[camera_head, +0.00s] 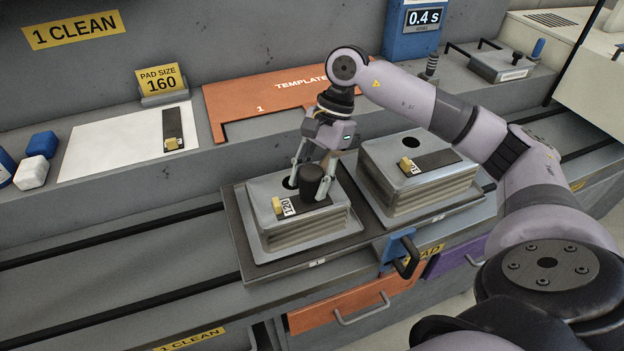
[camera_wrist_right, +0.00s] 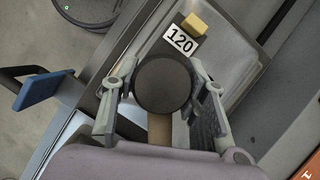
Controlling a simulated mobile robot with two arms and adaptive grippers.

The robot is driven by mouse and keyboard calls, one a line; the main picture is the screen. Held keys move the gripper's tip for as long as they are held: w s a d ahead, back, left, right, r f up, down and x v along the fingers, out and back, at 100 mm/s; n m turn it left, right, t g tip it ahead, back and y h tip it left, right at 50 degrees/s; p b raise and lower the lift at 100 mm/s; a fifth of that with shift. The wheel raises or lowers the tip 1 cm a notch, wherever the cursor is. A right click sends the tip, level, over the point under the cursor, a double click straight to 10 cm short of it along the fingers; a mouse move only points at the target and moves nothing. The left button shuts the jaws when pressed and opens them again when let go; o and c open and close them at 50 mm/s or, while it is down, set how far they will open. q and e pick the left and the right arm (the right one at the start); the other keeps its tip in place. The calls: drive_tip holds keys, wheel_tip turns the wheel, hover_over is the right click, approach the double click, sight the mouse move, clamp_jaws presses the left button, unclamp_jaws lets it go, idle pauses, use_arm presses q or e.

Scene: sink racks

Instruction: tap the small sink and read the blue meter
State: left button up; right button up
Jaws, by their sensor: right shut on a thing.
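My right gripper (camera_head: 307,188) is closed around a black round-headed tool (camera_head: 312,178) above the left finned metal block. In the right wrist view the tool's dark round head (camera_wrist_right: 163,85) sits between the fingers, with a tan part (camera_wrist_right: 160,130) below it. The left block (camera_head: 310,235), the smaller-looking sink, has a dark strip marked 120 (camera_head: 289,207) and a yellow piece (camera_head: 277,206) on top. Whether the tool touches it is unclear. The larger sink (camera_head: 420,190) stands to the right. The blue meter (camera_head: 411,40) reads 0.4 s. My left gripper is not in view.
Both blocks sit on a dark rack (camera_head: 245,255). An orange template board (camera_head: 260,100) and a white sheet (camera_head: 120,145) lie on the ledge behind. A blue bracket with a black handle (camera_head: 400,250) stands at the rack's front, above an orange drawer (camera_head: 340,305).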

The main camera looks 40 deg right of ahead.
drive_tip(key=shift+r+p, duration=1.3)
drive_tip(key=shift+r, duration=1.55)
